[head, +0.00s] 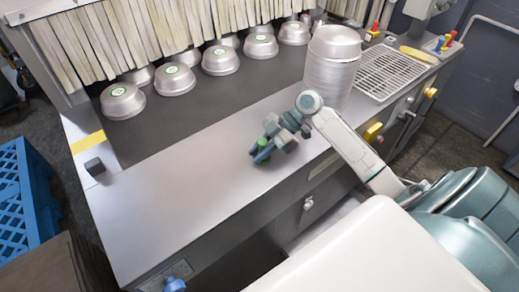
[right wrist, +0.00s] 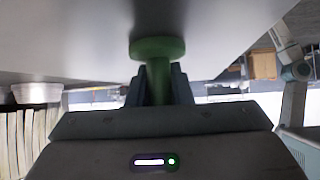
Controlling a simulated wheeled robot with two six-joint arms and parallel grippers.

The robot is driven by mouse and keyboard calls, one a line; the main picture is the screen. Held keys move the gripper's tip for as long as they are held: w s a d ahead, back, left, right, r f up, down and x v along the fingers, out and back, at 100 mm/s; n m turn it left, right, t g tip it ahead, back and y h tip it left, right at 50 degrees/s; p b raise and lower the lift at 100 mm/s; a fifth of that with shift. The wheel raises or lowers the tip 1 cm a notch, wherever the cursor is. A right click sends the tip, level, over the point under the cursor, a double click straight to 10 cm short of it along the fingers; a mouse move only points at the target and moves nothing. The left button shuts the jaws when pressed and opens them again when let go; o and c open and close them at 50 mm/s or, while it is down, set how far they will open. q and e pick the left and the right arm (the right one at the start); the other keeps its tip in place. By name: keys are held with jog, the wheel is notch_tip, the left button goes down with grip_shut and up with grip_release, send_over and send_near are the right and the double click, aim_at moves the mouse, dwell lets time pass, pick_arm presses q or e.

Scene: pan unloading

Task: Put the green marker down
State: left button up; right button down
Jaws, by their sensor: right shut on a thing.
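The green marker (right wrist: 158,49) has a flat round disc on a narrower stem. My right gripper (right wrist: 159,88) is shut on the stem, with one dark finger on each side. In the head view the marker (head: 263,143) shows as a small green patch between the fingers of my right gripper (head: 262,151), over the grey metal counter (head: 185,195). The disc is close to the counter surface in the right wrist view; I cannot tell whether it touches. My left gripper is not in view.
Several upturned metal pans (head: 221,60) stand on the dark belt below a strip curtain (head: 150,35). A tall pan stack (head: 332,68) stands right of my gripper, beside a wire rack (head: 390,72). A small dark block (head: 95,167) sits at the left. The counter's front left is clear.

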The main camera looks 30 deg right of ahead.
jog(key=shift+f, duration=0.2)
jog(key=c, duration=1.3)
grip_release()
jog(key=shift+r, duration=0.1)
jog(key=shift+r, duration=0.25)
jog(key=shift+d, duration=0.35)
jog(key=b+v, duration=0.4)
jog(key=v, duration=0.7)
jog(key=shift+r, duration=0.15)
